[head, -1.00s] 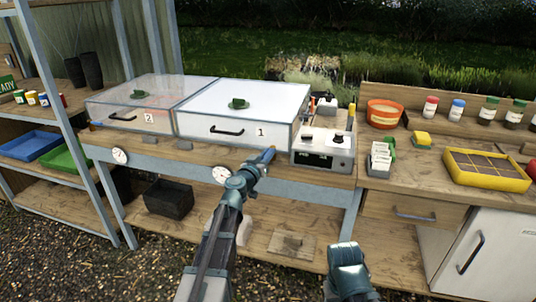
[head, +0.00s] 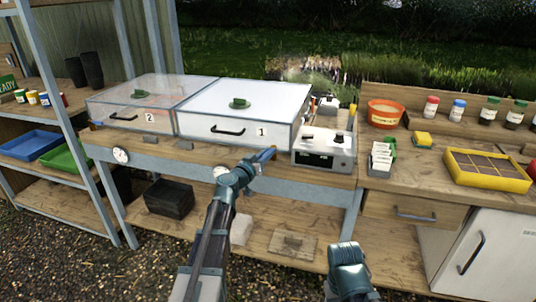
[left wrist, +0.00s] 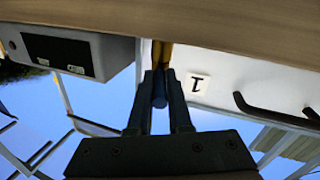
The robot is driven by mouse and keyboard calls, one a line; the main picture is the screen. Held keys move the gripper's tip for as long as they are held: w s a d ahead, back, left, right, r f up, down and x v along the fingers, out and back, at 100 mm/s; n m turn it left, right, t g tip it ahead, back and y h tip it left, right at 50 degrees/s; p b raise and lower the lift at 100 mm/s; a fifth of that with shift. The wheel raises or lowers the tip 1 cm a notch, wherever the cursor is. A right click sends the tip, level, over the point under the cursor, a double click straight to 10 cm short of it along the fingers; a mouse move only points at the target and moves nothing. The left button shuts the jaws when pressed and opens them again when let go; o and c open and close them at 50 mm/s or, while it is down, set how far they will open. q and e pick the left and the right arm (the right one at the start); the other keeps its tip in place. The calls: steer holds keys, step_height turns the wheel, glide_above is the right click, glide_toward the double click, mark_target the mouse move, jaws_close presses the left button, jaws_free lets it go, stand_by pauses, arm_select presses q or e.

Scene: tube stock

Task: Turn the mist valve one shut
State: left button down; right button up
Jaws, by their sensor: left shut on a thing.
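Mist valve one has a blue handle (left wrist: 160,92) with a brass-coloured part behind it in the left wrist view. It sits beside the white panel marked 1. In the head view the blue handle (head: 267,154) shows at the right end of the box marked 1. My left gripper (left wrist: 160,84) is shut on the handle, one finger on each side. In the head view my left gripper (head: 260,160) is small and partly merged with the handle. Part of my right arm shows at the lower right of the head view, but its fingers do not.
Box 1 (head: 270,132) and box 2 (head: 128,120) stand on the bench with green knobs on their lids. A grey control box (head: 325,150) stands close to the right of the valve. A dial (head: 120,156) is on the bench front. A yellow tray (head: 512,183) lies at the right.

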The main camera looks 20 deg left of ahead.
arm_select(q)
steer(key=m+h, duration=0.1)
steer(key=w+a+g+h, duration=0.1)
steer(key=m+h, duration=0.1)
steer(key=shift+w+a+r+m+g+h, duration=0.15)
steer(key=shift+w+a+m+g+h, duration=0.15)
steer(key=shift+w+h, duration=0.1)
steer(key=m+g+h, duration=0.2)
steer(key=h, duration=0.1)
steer(key=m+g+h, duration=0.1)
steer(key=shift+w+a+h, duration=0.3)
steer(key=shift+w+a, duration=0.05)
steer(key=m+g+h, duration=0.2)
steer(key=m+g, duration=0.1)
steer(key=shift+w+a+g, duration=0.1)
steer(key=shift+w+g, duration=0.2)
steer(key=shift+m+g+h, duration=0.7)
steer(key=shift+g, duration=0.5)
steer(key=shift+s+m, duration=0.1)
steer(key=shift+m, duration=0.2)
